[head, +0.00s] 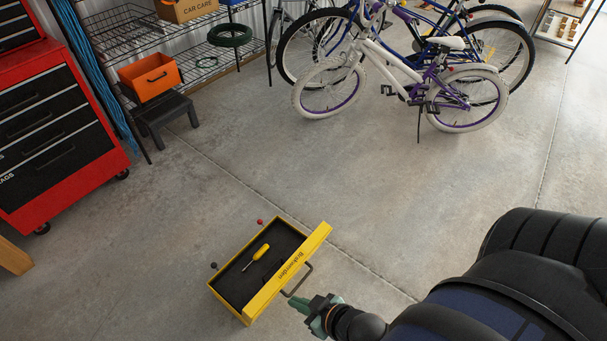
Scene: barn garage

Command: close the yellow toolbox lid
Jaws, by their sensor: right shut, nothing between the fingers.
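The yellow toolbox (232,302) sits on the concrete floor at the lower middle of the head view. Its lid (289,272) is open and stands up along the right side, with dark lettering on it. A dark handle (306,281) sticks out from the lid's right side. A yellow screwdriver (261,252) lies on the dark lining inside. My right gripper (299,304) is shut and empty, just below and right of the handle. I cannot tell whether it touches the handle or lid. My left gripper is out of view.
A small red ball (260,221) and a dark ball (214,265) lie by the toolbox. A red tool chest (75,185) stands at the left, a black step stool (168,112) behind it. Bicycles (400,75) stand at the back. The floor between is clear.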

